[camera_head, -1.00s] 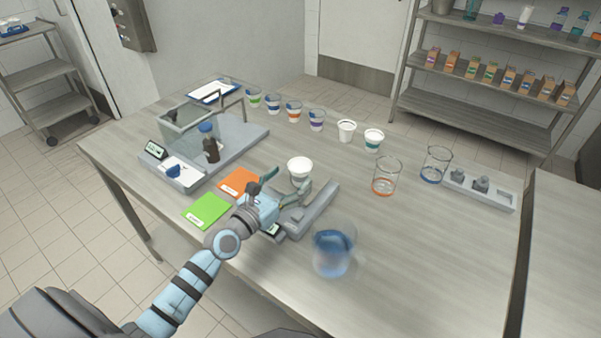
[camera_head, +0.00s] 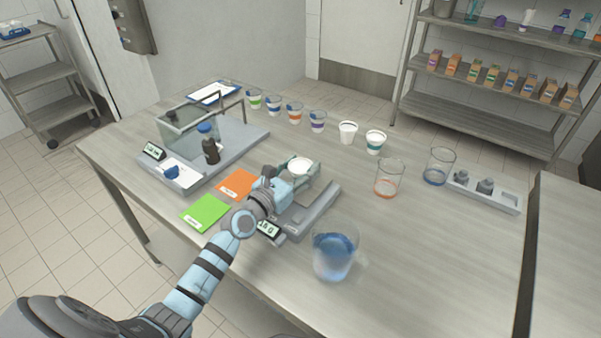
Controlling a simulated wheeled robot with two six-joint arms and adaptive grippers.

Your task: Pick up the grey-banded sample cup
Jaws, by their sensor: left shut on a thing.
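A white sample cup (camera_head: 301,163) stands over the grey weighing scale (camera_head: 322,203) in the middle of the table. My left gripper (camera_head: 302,176) is around the cup, shut on it, with its fingers on either side below the rim. The fingers hide most of the cup's wall, so I cannot tell its band colour, nor whether its base touches the scale. Another white cup (camera_head: 348,132) stands in the back row; no clear coloured band shows on it. My right gripper is not in view.
Several banded cups, including a teal one (camera_head: 375,142), line the back. A large blue beaker (camera_head: 335,257) stands close in front of the scale. Two glass beakers (camera_head: 389,181) (camera_head: 438,168) stand at right. Green and orange cards (camera_head: 205,212) (camera_head: 238,184) lie left.

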